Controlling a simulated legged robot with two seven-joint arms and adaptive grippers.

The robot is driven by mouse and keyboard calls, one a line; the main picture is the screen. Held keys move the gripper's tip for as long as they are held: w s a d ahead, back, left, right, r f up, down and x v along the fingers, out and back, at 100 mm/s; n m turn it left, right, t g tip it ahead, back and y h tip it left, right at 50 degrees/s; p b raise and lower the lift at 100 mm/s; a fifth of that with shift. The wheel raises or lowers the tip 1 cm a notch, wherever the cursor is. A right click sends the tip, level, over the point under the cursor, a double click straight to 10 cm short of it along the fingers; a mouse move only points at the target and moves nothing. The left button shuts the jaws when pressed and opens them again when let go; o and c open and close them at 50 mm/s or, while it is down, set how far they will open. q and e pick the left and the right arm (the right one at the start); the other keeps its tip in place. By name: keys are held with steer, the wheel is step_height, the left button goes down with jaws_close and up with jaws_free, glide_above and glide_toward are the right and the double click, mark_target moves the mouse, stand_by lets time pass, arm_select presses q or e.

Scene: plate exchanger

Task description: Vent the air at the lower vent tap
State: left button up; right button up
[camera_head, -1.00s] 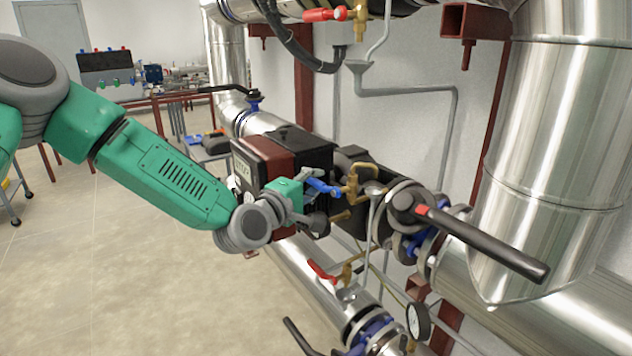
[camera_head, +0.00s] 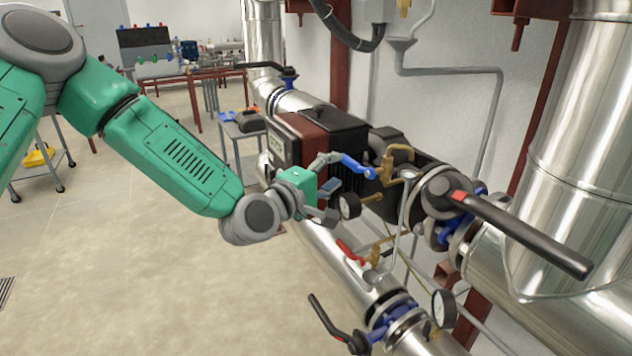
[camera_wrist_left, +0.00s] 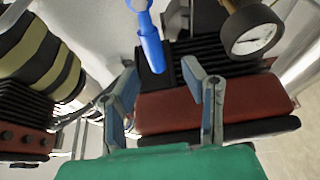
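A brass tap (camera_head: 388,165) with a blue lever handle (camera_head: 357,166) stands beside the dark pump. Lower down, another brass tap (camera_head: 375,258) has a red lever handle (camera_head: 350,252). I cannot tell from the pictures which is the lower vent tap. My left gripper (camera_head: 334,187) is at the pump's near side, just left of the blue handle. In the left wrist view, its two fingers (camera_wrist_left: 160,80) stand apart with nothing held between them. The blue handle (camera_wrist_left: 152,50) hangs at the gap between the tips; contact is not clear. My right gripper is not in view.
The pump's dark red housing (camera_head: 302,137) is beside the left fingers. A pressure gauge (camera_head: 349,205) is close to the lower finger. A long black lever (camera_head: 525,235) sticks out on the right. Another gauge (camera_head: 444,307) is lower.

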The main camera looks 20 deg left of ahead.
arm_select(q)
steer(key=v, duration=0.6)
steer(key=shift+s+a, duration=0.3)
steer(key=shift+f, duration=0.1)
steer(key=s+d+f+m+g, duration=0.2)
steer(key=s+f+m+g, duration=0.3)
steer(key=f, duration=0.6)
steer(key=s+d+f+m+g, duration=0.25)
steer(key=s+f, duration=0.45)
steer(key=f, duration=0.4)
steer(key=s+a+f+m+g+y, duration=0.1)
steer(key=s+a+f+m+g, duration=0.1)
steer(key=s, duration=0.5)
steer(key=s+a+f+m+g+y, duration=0.2)
steer(key=s+a+f+m+g, duration=0.1)
steer(key=s+f, duration=0.3)
steer(key=s+a+f+m+g+y, duration=0.1)
steer(key=s+a+f+m+g, duration=0.2)
steer(key=s, duration=0.5)
steer(key=shift+s+f+g+y, duration=0.3)
steer(key=shift+f+g, duration=0.25)
steer(key=shift+f, duration=0.25)
steer(key=shift+w, duration=0.2)
